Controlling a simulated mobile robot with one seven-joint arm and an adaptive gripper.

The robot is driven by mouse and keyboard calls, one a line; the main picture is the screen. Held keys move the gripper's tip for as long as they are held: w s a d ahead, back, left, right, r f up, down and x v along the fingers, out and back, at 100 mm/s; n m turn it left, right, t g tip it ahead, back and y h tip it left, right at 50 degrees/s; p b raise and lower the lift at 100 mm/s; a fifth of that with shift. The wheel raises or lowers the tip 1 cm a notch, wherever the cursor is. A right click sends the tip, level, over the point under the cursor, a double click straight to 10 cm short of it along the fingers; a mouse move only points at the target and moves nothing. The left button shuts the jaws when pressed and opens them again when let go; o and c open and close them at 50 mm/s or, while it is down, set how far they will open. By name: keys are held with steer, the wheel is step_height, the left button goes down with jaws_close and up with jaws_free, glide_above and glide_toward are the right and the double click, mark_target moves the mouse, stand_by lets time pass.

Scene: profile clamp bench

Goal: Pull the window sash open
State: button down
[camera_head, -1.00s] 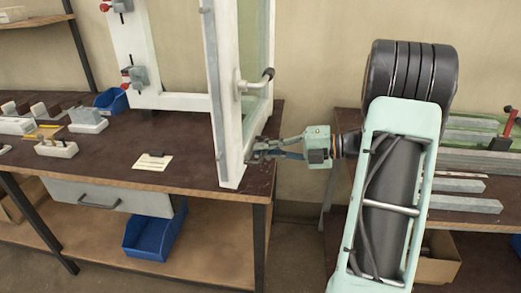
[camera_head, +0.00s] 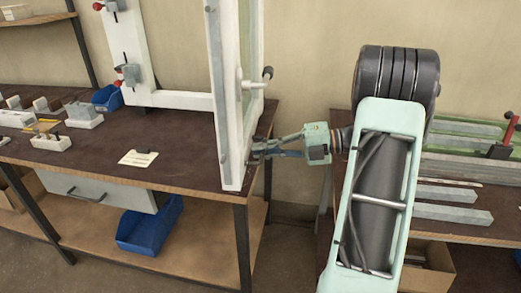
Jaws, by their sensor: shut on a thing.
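The window sash (camera_head: 229,110) is a tall white frame with a pale green pane, standing at the right end of the dark bench. It is swung out from the white fixed window frame (camera_head: 172,99) and seen almost edge-on. A grey lever handle (camera_head: 257,82) is on its right face. My gripper (camera_head: 258,154) reaches in from the right, well below the handle. It is shut on the sash near its lower right edge; the exact contact of the fingertips is small and partly hidden.
The dark bench (camera_head: 185,165) holds a label card (camera_head: 139,158), a blue bin (camera_head: 106,98) and clamp blocks on the left. A blue crate (camera_head: 150,226) sits on the lower shelf. A second bench on the right carries grey profiles (camera_head: 455,215). A floor gap separates the benches.

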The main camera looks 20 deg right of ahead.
steer(key=shift+s+d, duration=0.1)
steer(key=shift+d, duration=0.15)
stand_by(0.4)
steer(key=c, duration=2.1)
jaws_free()
steer(key=shift+d, duration=0.1)
steer(key=v, duration=1.2)
steer(key=shift+w, duration=0.2)
